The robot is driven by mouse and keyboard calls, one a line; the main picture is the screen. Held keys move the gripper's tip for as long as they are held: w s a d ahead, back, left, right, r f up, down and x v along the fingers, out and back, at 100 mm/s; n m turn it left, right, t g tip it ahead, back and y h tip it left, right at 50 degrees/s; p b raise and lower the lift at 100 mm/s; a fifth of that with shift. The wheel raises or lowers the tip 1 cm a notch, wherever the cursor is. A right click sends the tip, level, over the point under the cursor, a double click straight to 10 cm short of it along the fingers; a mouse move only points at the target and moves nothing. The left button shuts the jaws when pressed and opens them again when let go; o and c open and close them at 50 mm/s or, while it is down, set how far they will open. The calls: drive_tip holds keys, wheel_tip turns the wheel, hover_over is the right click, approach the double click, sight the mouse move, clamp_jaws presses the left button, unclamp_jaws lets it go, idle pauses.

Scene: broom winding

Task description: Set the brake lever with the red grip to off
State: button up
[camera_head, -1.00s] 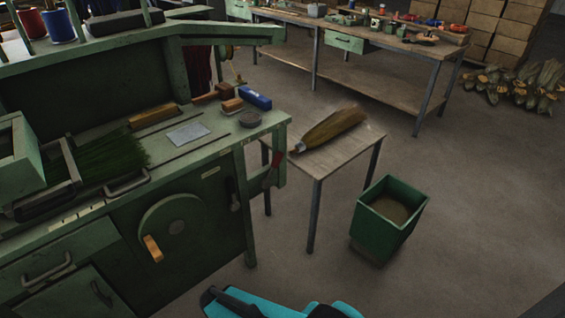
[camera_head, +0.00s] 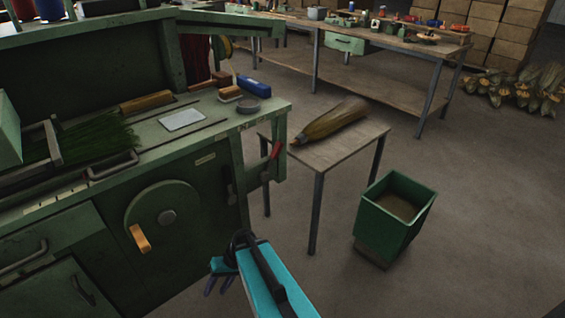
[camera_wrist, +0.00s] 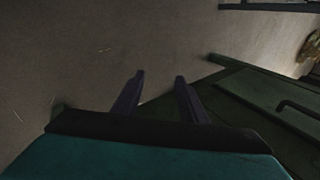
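The brake lever's red grip (camera_head: 276,150) shows on the right end of the green winding bench (camera_head: 262,112), near the small table's left edge. The lever cannot be made out in the wrist view.
A small table (camera_head: 345,150) with a broom head (camera_head: 335,121) stands right of the lever. A green bin (camera_head: 395,213) is on the floor. The bench front has a round cover with an orange handle (camera_head: 139,238). Floor between bench and bin is clear.

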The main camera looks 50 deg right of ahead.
drive_tip(key=w+d+r+m+t+b, duration=0.1)
drive_tip(key=w+d+r+t+b, duration=0.1)
drive_tip(key=w+d, duration=0.3)
drive_tip(key=w+d+r+t+b, duration=0.2)
drive_tip(key=d+t+b, duration=0.1)
drive_tip(key=d, duration=0.3)
drive_tip(key=m+t+h+b, duration=0.3)
drive_tip(key=t+h+b, duration=0.4)
drive_tip(key=t+b, duration=0.55)
approach(280, 150)
drive_tip(key=s+r+g+b, duration=0.1)
drive_tip(key=s+r+g, duration=0.1)
drive_tip(key=s, duration=0.4)
drive_tip(key=shift+a+f+t, duration=0.2)
drive_tip(key=shift+a+t, duration=0.05)
drive_tip(key=shift+w, duration=0.15)
drive_tip(key=w+b, duration=0.1)
drive_tip(key=w, duration=0.3)
drive_tip(key=w+b, duration=0.1)
drive_tip(key=w, duration=0.4)
drive_tip(key=w+d+b, duration=0.1)
drive_tip(key=w, duration=0.3)
drive_tip(key=shift+w, duration=0.3)
clamp_jaws()
